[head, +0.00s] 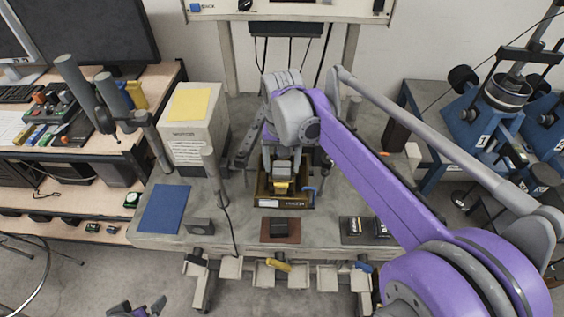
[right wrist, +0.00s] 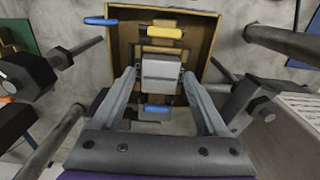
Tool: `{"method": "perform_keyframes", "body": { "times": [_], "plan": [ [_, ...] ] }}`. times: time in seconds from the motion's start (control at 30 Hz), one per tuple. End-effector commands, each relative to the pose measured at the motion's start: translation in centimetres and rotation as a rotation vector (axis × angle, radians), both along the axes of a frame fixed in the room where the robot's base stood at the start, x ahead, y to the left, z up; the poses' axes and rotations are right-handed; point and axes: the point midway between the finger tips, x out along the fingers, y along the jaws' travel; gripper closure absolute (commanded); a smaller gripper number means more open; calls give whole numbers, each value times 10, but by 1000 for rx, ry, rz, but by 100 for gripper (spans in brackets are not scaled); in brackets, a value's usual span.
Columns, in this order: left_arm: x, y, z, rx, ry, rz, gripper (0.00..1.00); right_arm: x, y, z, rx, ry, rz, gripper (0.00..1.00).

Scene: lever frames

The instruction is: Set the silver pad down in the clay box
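The silver pad (right wrist: 161,70) is a small pale grey block, in the right wrist view between the two fingers of my right gripper (right wrist: 160,76). The fingers look closed on its sides. The clay box (right wrist: 205,42) is an open tan-brown box below and around the pad in that view. In the head view my right gripper (head: 283,172) points down over the clay box (head: 292,203), and the arm hides part of it. Whether the pad touches the box floor cannot be told. My left gripper (head: 138,308) is open and empty at the bottom edge.
Yellow and blue items (right wrist: 165,32) lie in or at the box. On the grey table are a blue mat (head: 165,208), a brown mat (head: 280,237), a white box with yellow paper (head: 190,105), and dark blocks (head: 365,228). Grey posts stand left of the box.

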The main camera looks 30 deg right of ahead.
Motion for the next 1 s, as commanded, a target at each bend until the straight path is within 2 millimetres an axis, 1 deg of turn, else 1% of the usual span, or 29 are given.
{"method": "perform_keyframes", "body": {
  "times": [0.03,0.07,0.33,0.47,0.57,0.8,0.9,1.0],
  "plan": [
    [0,0,0,0,0,0,0,0,0,0,0,0,0,12],
    [0,0,0,0,0,0,0,0,0,0,0,0,0,8],
    [0,0,0,0,0,0,0,0,0,0,0,0,0,8],
    [0,0,1,0,-1,0,0,0,0,8,0,0,0,8],
    [1,0,2,0,-2,0,0,0,0,24,0,0,0,8],
    [3,0,7,0,-5,0,0,0,0,74,0,0,0,8],
    [3,0,8,0,-6,0,0,0,0,90,0,0,0,8],
    [4,0,9,0,-7,0,0,0,0,101,0,0,0,8]
  ]
}}
